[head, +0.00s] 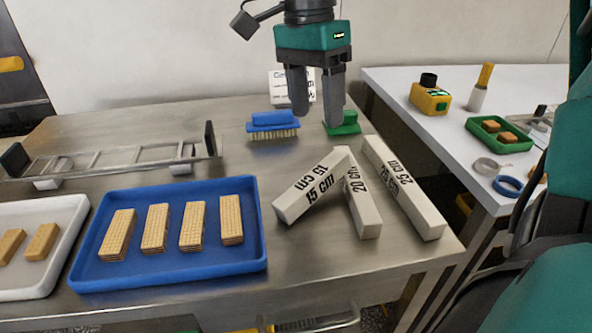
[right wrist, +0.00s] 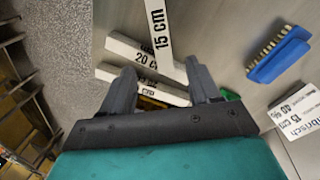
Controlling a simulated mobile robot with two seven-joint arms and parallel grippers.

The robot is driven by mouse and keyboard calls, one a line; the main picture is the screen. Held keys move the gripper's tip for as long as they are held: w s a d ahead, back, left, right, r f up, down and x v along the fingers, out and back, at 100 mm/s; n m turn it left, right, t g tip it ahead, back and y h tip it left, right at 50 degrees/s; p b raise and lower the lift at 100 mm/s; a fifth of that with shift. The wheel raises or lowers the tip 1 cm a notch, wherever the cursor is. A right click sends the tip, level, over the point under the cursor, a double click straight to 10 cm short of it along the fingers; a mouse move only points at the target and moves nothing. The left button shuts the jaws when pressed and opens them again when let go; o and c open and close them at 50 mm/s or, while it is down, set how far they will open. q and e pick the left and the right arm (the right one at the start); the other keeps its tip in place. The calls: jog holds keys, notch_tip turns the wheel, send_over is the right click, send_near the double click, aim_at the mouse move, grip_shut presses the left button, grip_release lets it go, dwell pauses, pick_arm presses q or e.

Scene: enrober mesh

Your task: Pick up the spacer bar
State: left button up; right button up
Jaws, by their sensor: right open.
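Three white spacer bars with black markings lie at the table's right end. The 15 cm bar (head: 308,190) lies slanted, its far end overlapping the 20 cm bar (head: 362,205). The 25 cm bar (head: 405,188) lies to their right. In the right wrist view, the 15 cm bar (right wrist: 165,35) crosses over the 20 cm bar (right wrist: 125,46), and the 25 cm bar (right wrist: 168,95) is partly hidden behind my fingers. My right gripper (head: 318,115) is open and empty, above the table beyond the bars. It also shows in the right wrist view (right wrist: 160,72). My left gripper is out of view.
A blue tray (head: 170,280) with several wafers lies left of the bars. A blue brush (head: 272,124), a green block-like item (head: 343,125) and a white printed card (head: 279,88) are behind them. A metal frame (head: 110,160) lies at left. A white side table (head: 440,140) stands at right.

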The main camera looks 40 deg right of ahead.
aim_at(322, 168)
jog(key=f, duration=0.2)
jog(key=s+f, duration=0.1)
jog(key=f, duration=0.1)
jog(key=f+b, duration=0.1)
jog(key=f, duration=0.2)
jog(key=shift+s, duration=0.25)
jog(key=f, duration=0.3)
jog(key=f+b, duration=0.1)
jog(key=f, duration=0.1)
jog(key=shift+s+d+f, duration=0.15)
jog(key=shift+d+f, duration=0.1)
jog(key=shift+f, duration=0.05)
jog(key=shift+c, duration=1.4)
jog(key=shift+r, duration=0.1)
grip_shut()
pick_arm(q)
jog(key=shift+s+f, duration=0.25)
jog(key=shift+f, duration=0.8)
pick_arm(e)
jog(key=shift+r, duration=0.1)
